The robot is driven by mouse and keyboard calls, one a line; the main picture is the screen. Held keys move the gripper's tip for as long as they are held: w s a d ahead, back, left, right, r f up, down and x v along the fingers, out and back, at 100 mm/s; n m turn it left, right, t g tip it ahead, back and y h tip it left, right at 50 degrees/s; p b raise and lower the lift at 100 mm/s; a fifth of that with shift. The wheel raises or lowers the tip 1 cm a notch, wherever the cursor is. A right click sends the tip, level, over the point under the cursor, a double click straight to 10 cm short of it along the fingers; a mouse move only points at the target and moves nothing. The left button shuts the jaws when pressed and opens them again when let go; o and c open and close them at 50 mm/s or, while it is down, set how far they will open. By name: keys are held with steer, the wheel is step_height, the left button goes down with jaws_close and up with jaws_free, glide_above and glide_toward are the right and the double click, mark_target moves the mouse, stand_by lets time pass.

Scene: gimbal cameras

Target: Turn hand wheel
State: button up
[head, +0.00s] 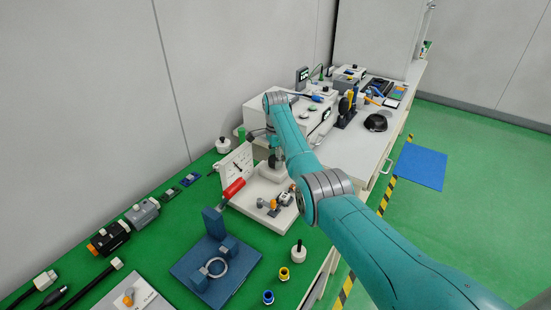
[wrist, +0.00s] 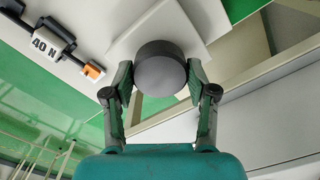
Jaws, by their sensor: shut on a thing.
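The hand wheel (wrist: 160,66) is a dark grey round disc, seen in the wrist view above a pale plate. My gripper (wrist: 161,82) has one finger on each side of it and is shut on its rim. In the head view my gripper (head: 273,160) points down over a white board on the green bench. There the wheel is hidden or too small to tell from the gripper. Any turn of the wheel cannot be read.
A small device marked 40 N (wrist: 47,46) with an orange end lies beside the wheel. A red-handled tool (head: 233,189), a blue fixture with a ring (head: 202,281) and a white panel with a dial (head: 238,163) stand nearby. A white cabinet (head: 290,115) stands behind.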

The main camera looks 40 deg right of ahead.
steer(key=n, duration=1.3)
steer(key=shift+n, duration=0.4)
steer(key=n, duration=1.3)
steer(key=shift+n, duration=0.3)
